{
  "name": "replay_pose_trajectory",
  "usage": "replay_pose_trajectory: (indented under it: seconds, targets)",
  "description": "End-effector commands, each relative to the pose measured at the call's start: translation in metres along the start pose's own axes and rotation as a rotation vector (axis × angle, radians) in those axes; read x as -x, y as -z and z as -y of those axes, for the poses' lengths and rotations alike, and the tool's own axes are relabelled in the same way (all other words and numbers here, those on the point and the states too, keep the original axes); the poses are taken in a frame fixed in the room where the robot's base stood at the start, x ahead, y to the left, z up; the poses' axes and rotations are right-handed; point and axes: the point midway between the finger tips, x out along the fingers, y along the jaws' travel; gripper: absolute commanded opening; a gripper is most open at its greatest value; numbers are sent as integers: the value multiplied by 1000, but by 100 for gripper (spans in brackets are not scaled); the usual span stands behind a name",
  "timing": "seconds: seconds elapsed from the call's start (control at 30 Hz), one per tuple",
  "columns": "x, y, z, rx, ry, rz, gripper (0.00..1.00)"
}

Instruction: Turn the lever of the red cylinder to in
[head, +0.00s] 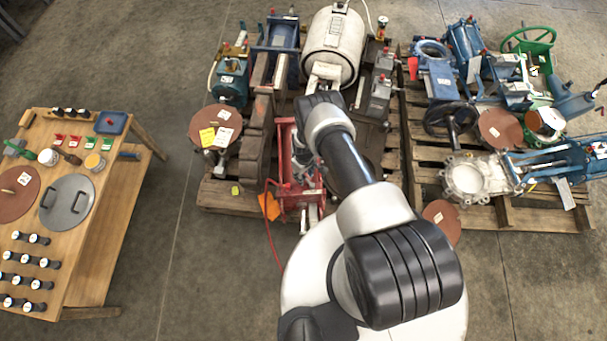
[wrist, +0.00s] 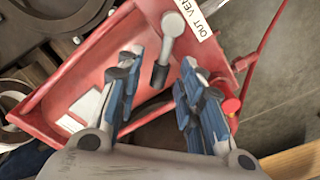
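The red cylinder (head: 287,157) is on the left pallet, partly hidden under my arm in the head view. In the wrist view its red body (wrist: 95,65) fills the middle. A lever (wrist: 169,38) with a grey round end and a dark tip stands out from it. My gripper (wrist: 161,62) is open, with a blue-padded finger on each side of the lever's dark tip. Gaps show between the lever and both fingers; whether either touches it at depth I cannot tell. A white label (wrist: 196,18) reading "OUT" and "VEN" lies right of the lever.
The left pallet (head: 235,199) is crowded with a white tank (head: 334,45) and other machine parts. A second loaded pallet (head: 425,188) stands to the right. A wooden table (head: 95,250) is at left. Bare floor lies between table and pallet.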

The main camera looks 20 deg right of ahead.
Motion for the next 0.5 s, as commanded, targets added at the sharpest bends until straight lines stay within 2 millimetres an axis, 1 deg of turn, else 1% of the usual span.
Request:
replay_pose_trajectory:
  seconds: [0.07,0.5]
  targets:
    - [0,0,0,0,0,0,33]
    - [0,0,0,0,0,0,4]
